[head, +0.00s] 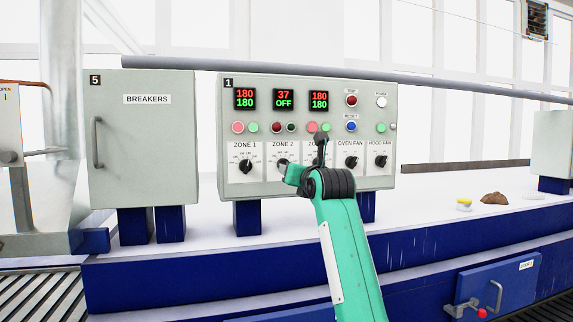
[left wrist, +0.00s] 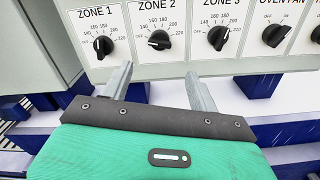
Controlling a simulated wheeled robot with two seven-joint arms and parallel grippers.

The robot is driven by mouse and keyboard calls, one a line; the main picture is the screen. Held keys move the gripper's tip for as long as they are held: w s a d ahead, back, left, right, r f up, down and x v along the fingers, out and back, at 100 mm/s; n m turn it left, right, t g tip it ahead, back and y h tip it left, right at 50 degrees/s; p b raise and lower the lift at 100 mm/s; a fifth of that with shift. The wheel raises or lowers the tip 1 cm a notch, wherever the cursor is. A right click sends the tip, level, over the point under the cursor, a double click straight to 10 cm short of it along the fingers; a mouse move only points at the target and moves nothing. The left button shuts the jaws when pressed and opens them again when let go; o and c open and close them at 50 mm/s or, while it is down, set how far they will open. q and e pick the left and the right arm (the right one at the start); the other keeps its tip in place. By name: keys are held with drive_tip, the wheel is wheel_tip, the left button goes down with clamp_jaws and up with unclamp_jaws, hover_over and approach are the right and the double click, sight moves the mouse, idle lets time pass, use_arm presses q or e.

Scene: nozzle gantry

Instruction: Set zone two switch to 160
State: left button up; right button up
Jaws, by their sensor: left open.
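The zone 2 switch (left wrist: 159,40) is a black rotary knob on a white dial plate, on the grey control panel (head: 208,150). Its pointer appears turned left, toward OFF. The zone 2 display (head: 283,99) reads 37 over OFF. My left gripper (left wrist: 158,72) is open and empty, its two fingers reaching toward the panel just below the zone 2 switch, one on each side of it. The knob lies beyond the fingertips, apart from them in the left wrist view. In the head view, my left gripper (head: 289,176) partly covers the zone 2 dial. My right gripper is not in view.
The zone 1 switch (left wrist: 104,45) and zone 3 switch (left wrist: 219,38) flank zone 2 closely. Oven fan (head: 351,162) and hood fan (head: 381,161) knobs are to the right. A breakers box (head: 145,150) stands left. A yellow-topped item (head: 464,204) and a brown lump (head: 494,198) lie right.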

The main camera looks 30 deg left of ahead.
use_arm(q)
drive_tip(key=p+x, duration=0.4)
drive_tip(key=x, duration=0.6)
drive_tip(key=shift+w+a, duration=0.15)
drive_tip(key=shift+a, duration=0.15)
drive_tip(key=c, duration=1)
